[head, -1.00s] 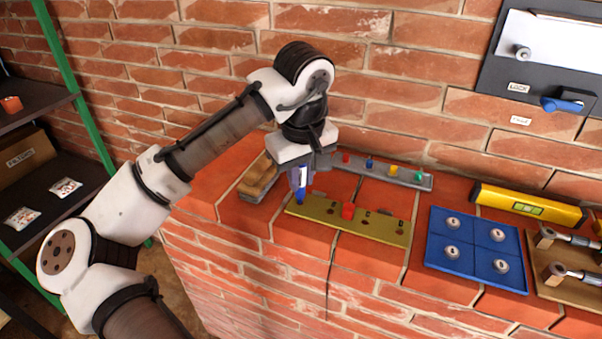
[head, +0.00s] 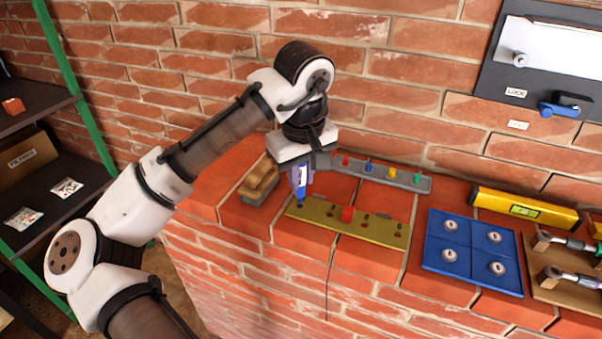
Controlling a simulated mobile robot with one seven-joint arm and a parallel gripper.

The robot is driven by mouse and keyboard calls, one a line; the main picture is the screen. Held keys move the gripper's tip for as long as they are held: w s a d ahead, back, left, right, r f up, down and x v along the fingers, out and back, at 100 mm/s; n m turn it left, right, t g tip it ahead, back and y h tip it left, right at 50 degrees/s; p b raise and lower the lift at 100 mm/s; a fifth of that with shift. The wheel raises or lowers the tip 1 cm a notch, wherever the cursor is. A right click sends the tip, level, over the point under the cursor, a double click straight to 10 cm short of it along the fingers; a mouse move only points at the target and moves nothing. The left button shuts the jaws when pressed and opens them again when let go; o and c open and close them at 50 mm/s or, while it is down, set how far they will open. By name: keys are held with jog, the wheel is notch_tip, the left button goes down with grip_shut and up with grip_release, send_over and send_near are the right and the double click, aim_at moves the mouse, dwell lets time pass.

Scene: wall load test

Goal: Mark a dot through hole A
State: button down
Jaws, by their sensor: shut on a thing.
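My gripper (head: 301,174) is shut on a blue-and-white marker (head: 301,190). The marker is held upright, tip down, over the left end of the olive-yellow template plate (head: 325,218). Its tip is at or very near the plate's leftmost hole; a dark spot shows there. I cannot tell whether the tip is in the hole. The plate lies on the brick ledge and has a row of holes with small marks beside them, too small to read. Hole A cannot be made out by its letter.
A grey rack (head: 405,181) with several coloured pegs or caps lies behind the plate. A wood-backed brush or block (head: 259,182) is to its left. A blue tray (head: 436,245), a yellow level (head: 527,208) and a tool board (head: 546,283) are to the right.

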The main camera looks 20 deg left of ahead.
jog(key=shift+r+p, duration=2.05)
jog(key=shift+r, duration=0.2)
jog(key=shift+f, duration=0.1)
